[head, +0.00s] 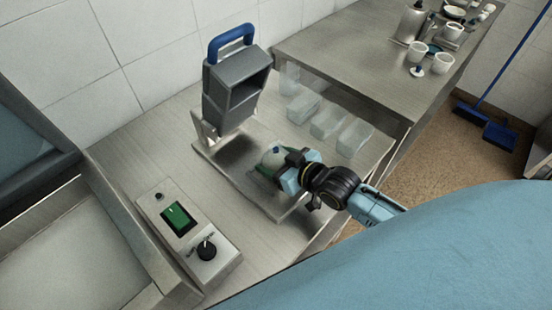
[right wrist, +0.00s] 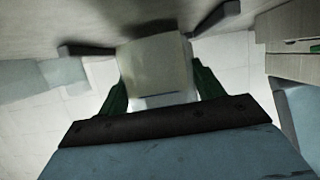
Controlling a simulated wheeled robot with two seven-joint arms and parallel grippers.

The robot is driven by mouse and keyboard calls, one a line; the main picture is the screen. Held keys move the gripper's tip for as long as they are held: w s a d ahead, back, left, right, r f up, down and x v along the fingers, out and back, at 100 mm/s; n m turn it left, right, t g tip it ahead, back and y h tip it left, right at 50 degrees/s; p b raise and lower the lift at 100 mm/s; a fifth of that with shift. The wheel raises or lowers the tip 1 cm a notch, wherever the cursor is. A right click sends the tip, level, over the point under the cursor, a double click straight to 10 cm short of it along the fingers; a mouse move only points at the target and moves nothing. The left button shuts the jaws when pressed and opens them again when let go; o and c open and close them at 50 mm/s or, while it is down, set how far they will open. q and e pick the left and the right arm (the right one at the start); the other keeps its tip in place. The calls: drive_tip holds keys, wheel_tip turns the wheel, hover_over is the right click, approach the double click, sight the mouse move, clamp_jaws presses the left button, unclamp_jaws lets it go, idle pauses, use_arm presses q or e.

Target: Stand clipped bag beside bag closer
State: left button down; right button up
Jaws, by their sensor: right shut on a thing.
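The bag closer (head: 235,92) stands at the back of the steel counter in the head view, with a grey box-like head, a blue handle and a flat base plate. My right gripper (head: 272,164) is over the front right of that plate. It is shut on a small pale bag (head: 273,157) with a blue spot on top, perhaps its clip. In the right wrist view, the green fingers lie on both sides of a pale block-like body (right wrist: 155,70), which looks like the bag. Whether the bag touches the plate is hard to tell. My left gripper is out of view.
Several clear containers (head: 328,122) stand in a row right of the closer. A control box (head: 187,235) with a green screen and black knob sits front left. A higher steel table (head: 350,75) with cups is behind right. The counter between control box and plate is clear.

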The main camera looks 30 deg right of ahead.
drive_tip(key=shift+f, duration=0.2)
drive_tip(key=o, duration=1.1)
